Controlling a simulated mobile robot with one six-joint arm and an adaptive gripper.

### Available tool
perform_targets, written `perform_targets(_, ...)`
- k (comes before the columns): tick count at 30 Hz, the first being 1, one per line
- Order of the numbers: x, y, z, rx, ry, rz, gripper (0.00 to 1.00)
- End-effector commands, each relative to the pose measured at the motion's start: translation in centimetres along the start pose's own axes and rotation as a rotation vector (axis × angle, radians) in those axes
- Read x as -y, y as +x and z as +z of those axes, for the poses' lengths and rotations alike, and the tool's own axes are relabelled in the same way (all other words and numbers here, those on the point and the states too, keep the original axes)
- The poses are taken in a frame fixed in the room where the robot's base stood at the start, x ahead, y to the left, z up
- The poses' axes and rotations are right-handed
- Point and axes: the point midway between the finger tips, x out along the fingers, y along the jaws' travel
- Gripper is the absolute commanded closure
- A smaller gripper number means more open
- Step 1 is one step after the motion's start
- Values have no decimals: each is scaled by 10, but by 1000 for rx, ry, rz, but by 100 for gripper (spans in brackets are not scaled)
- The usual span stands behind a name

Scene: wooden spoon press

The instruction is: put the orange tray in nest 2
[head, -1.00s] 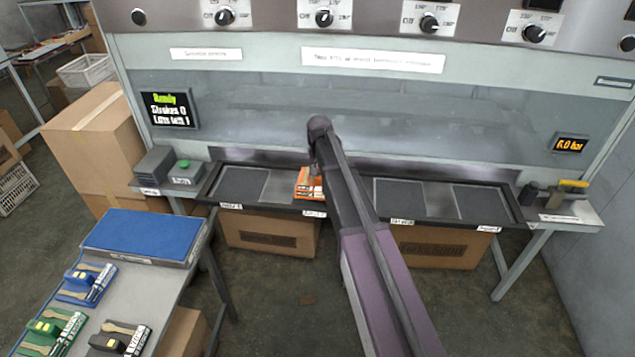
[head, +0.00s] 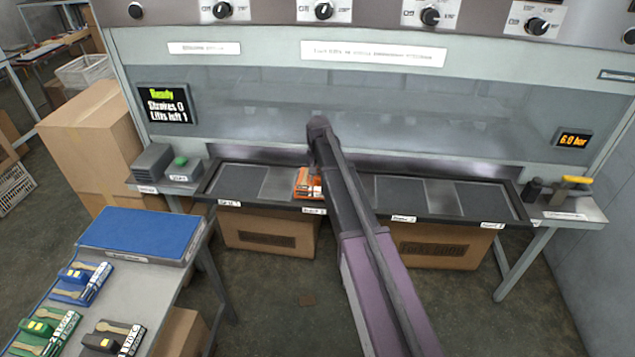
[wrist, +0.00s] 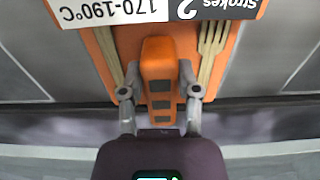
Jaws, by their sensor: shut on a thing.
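The orange tray (head: 307,183) is at the second position from the left on the dark press bed (head: 250,201), partly hidden behind my arm in the head view. In the wrist view the orange tray (wrist: 127,45) carries wooden cutlery and a label reading "2 Strokes" and "170-190°C". My gripper (wrist: 158,95) is shut on the tray's orange block-shaped handle. The tray lies over or on the second nest; I cannot tell whether it is fully seated. The nest's label (head: 313,211) is too blurred to read surely.
The other nests, such as the leftmost (head: 238,182), look empty. A side table (head: 150,285) at lower left holds a blue pad (head: 140,232) and blue, green and dark trays. The display (head: 167,105) reads "Ready", "Strokes 0".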

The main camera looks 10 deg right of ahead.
Motion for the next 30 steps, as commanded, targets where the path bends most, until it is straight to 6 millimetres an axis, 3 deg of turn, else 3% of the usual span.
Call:
perform_targets(19, 1, 11, 0, 0, -1, 0, 100)
perform_targets(20, 1, 10, 0, 0, -1, 0, 52)
perform_targets(23, 1, 10, 0, 0, -1, 0, 23)
perform_targets(30, 1, 10, 0, 0, -2, 0, 23)
